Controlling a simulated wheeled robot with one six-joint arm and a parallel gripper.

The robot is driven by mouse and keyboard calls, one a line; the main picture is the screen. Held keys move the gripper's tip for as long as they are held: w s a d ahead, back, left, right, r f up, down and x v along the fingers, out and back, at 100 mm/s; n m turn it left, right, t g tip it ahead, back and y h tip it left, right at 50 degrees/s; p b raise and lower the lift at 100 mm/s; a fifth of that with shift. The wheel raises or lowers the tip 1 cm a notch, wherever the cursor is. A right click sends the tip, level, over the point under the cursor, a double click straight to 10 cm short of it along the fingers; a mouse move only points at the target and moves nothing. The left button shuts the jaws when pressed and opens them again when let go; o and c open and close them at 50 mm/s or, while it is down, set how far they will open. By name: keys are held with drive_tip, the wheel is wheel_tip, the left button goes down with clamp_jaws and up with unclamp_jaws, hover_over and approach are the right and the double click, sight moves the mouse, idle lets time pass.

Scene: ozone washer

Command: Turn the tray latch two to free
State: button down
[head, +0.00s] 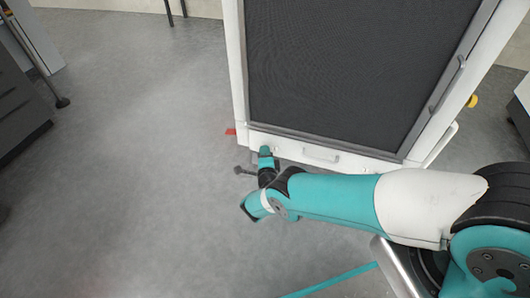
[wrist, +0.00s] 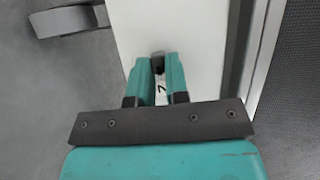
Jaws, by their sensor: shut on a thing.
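My gripper (wrist: 157,66) points at the white lower front panel (wrist: 190,30) of the washer. Its teal fingers are closed around a small grey latch (wrist: 158,55), whose end shows between the fingertips. Most of the latch is hidden by the fingers. A white label with a dark mark (wrist: 162,88) shows between the fingers, too small to read surely. In the head view my gripper (head: 265,152) is at the left end of the tray front (head: 290,147), below the dark mesh panel; the latch there is hidden.
A pale handle (head: 320,157) sits on the tray front to the right of my gripper. The dark mesh panel (head: 350,65) rises above it. A red piece (head: 230,131) sticks out at the washer's lower left. The grey floor (head: 130,180) to the left is clear.

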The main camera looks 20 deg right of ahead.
drive_tip(key=shift+m, duration=0.3)
idle(0.4)
drive_tip(key=c, duration=1.1)
unclamp_jaws()
drive_tip(key=shift+p+v, duration=3.6)
drive_tip(key=shift+v, duration=5.15)
drive_tip(key=shift+d+f, duration=0.1)
drive_tip(key=shift+f, duration=0.15)
